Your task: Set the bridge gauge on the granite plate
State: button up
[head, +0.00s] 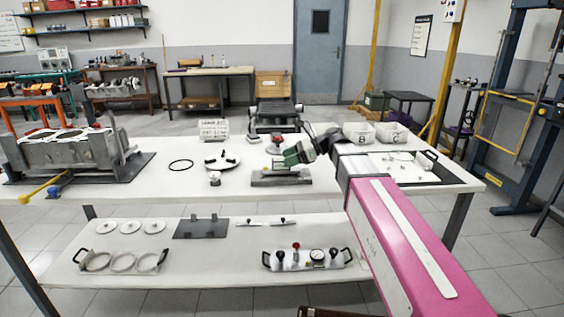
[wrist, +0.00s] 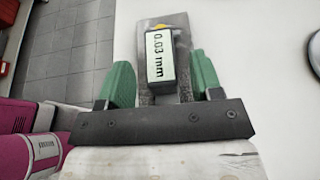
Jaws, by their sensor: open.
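In the wrist view a small box with a white face reading "0.03 mm" (wrist: 160,55) lies between my gripper's green fingers; I take it for the bridge gauge's readout. A gap shows on each side of it. My gripper (wrist: 163,82) is open around it. Behind it is a grey slab (wrist: 147,27), probably the granite plate, with a small yellow part near the box's top. In the head view my gripper (head: 291,157) is low over the grey plate (head: 268,181) on the bench. The fingers and arm hide most of the gauge there; I cannot tell how it rests.
A white disc with a knob (head: 222,160) and a small round part (head: 214,179) stand left of the plate. An engine block (head: 70,152) is at far left. White bins (head: 359,133) and a tray (head: 437,180) lie right. Free bench (head: 140,190) lies between block and plate.

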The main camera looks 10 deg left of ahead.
jog(key=v, duration=0.8)
jog(key=shift+d, duration=0.4)
